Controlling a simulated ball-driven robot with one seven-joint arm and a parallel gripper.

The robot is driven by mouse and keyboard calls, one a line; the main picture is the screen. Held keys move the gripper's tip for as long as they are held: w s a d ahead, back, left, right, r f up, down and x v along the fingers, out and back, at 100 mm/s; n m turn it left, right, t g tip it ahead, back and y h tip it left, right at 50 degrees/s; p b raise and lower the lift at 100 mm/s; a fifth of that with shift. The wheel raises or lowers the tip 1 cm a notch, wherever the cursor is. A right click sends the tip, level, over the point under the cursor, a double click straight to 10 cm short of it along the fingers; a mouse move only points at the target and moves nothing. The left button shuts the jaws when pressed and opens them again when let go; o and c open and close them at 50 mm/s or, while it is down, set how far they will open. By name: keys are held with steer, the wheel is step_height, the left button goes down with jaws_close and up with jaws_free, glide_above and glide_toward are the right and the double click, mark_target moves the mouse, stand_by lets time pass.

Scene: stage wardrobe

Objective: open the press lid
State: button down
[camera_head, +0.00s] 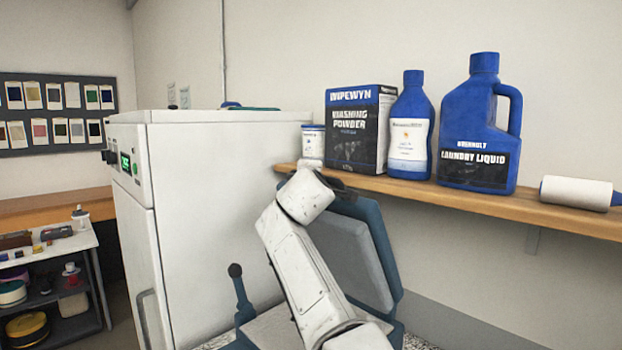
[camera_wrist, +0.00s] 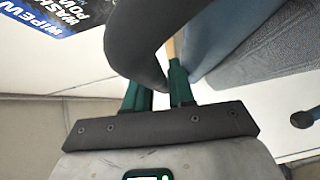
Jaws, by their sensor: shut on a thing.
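The press has a blue lid (camera_head: 383,246) with a grey padded face (camera_head: 352,262). In the head view the lid stands raised and steeply tilted above the press bed, which my white arm partly covers. My gripper (camera_wrist: 160,90) has green fingers in the wrist view, shut on the lid's dark curved handle (camera_wrist: 138,45). The lid's blue edge (camera_wrist: 215,42) and grey pad (camera_wrist: 275,55) show to the right of the handle. In the head view the fingers are hidden behind my arm, near the lid's top edge.
A lever with a black knob (camera_head: 235,271) stands left of my arm. A white cabinet (camera_head: 215,180) is close on the left. The wooden shelf (camera_head: 560,215) behind the lid holds a washing powder box (camera_head: 354,125), blue bottles (camera_head: 482,125) and a white roll (camera_head: 577,192).

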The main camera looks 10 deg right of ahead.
steer(key=c, duration=1.1)
jaws_free()
steer(key=shift+s+f, duration=0.1)
steer(key=shift+s, duration=0.05)
steer(key=shift+s+a+r+b, duration=0.2)
steer(key=shift+s+b, duration=0.35)
steer(key=shift+s, duration=1.15)
steer(key=shift+s+a+r+b, duration=0.1)
steer(key=shift+s+a+b, duration=0.35)
steer(key=shift+s, duration=1.3)
steer(key=shift+s+a+r+b, duration=0.15)
steer(key=shift+s+b, duration=0.45)
steer(key=shift+s, duration=1.1)
steer(key=shift+s+f, duration=0.1)
steer(key=shift+f, duration=0.05)
